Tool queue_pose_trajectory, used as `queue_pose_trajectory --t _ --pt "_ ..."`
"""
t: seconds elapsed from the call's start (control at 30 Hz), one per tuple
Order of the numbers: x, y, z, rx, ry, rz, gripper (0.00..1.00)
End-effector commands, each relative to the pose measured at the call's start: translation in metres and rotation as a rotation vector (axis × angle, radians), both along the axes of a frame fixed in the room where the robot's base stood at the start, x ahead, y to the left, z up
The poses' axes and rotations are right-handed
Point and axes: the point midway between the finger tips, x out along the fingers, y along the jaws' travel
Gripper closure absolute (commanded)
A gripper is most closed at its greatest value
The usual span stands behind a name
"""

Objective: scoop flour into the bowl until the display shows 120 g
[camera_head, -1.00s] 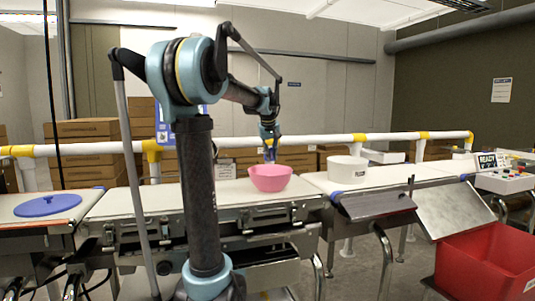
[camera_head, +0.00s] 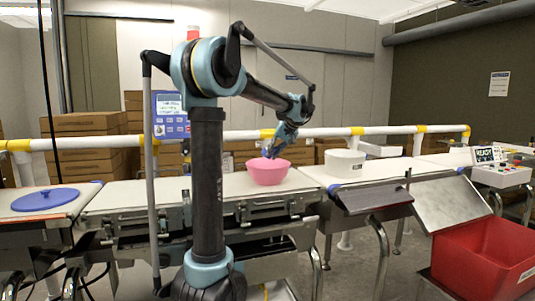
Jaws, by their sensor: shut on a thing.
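A pink bowl (camera_head: 268,174) stands upright on the middle belt section. My gripper (camera_head: 272,152) is right above the bowl's rim, pointing down and tilted. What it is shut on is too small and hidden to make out. A white round tub (camera_head: 346,164) stands on the belt to the right of the bowl; its contents cannot be seen. A blue panel with a pale display (camera_head: 168,104) stands behind my arm, its reading too small to tell.
A blue round lid (camera_head: 45,199) lies on the left belt. A red crate (camera_head: 482,262) stands low at the right, below a sloping metal chute (camera_head: 452,204). A white guard rail (camera_head: 385,131) runs behind the belts. A control box with a READY sign (camera_head: 486,155) is far right.

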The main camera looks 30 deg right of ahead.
Motion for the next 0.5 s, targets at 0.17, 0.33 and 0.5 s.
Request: queue_pose_trajectory --t 0.17,0.33,0.5 --pt "-0.004 -0.007 -0.005 0.16 -0.091 -0.003 1.0" --pt "-0.005 -0.01 -0.01 0.322 -0.181 -0.002 1.0" --pt "-0.006 -0.012 -0.015 0.462 -0.259 -0.002 1.0"
